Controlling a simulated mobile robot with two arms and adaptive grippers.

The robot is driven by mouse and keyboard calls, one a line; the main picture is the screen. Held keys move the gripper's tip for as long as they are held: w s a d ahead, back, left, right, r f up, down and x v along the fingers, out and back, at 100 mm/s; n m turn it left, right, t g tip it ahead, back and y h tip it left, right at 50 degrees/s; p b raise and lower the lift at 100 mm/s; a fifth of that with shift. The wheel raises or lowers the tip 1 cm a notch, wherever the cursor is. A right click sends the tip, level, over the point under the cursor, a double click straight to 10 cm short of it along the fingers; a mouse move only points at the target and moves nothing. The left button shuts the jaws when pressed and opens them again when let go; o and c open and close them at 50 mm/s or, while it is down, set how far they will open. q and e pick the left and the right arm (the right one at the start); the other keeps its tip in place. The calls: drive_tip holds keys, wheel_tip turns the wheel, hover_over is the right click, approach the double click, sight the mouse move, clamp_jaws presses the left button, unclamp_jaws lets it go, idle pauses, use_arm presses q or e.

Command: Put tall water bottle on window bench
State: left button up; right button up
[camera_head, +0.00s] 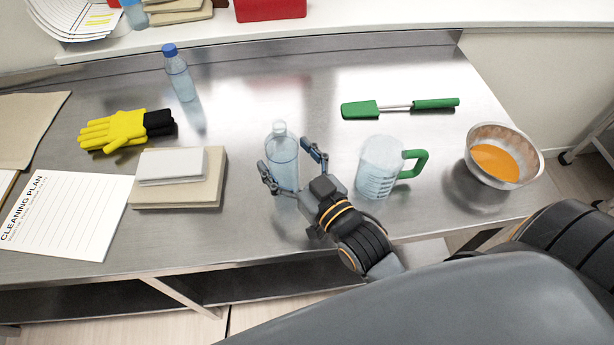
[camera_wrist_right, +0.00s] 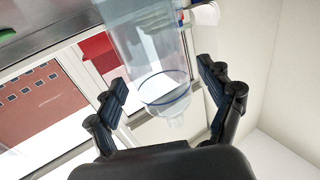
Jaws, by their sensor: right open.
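A clear water bottle (camera_head: 283,172) with a whitish cap stands upright on the steel table (camera_head: 260,235), near its middle. My right gripper (camera_head: 285,155) is open, with one finger on each side of this bottle. In the right wrist view the bottle (camera_wrist_right: 150,45) is between the spread fingers, and I cannot tell whether they touch it. A second bottle (camera_head: 180,78) with a blue cap stands farther back to the left. The white window bench (camera_head: 330,22) runs along the back edge. My left gripper is not in view.
A measuring jug (camera_head: 378,170), a bowl of orange stuff (camera_head: 494,160) and a green spatula (camera_head: 362,109) are to the right. Yellow gloves (camera_head: 112,130), boxes (camera_head: 215,185) and a cleaning plan (camera_head: 70,215) are left. The bench holds a red box (camera_head: 270,8), papers and another bottle (camera_head: 134,14).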

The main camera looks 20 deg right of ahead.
drive_tip(key=b+v, duration=0.2)
drive_tip(key=v, duration=0.8)
drive_tip(key=shift+s, duration=0.25)
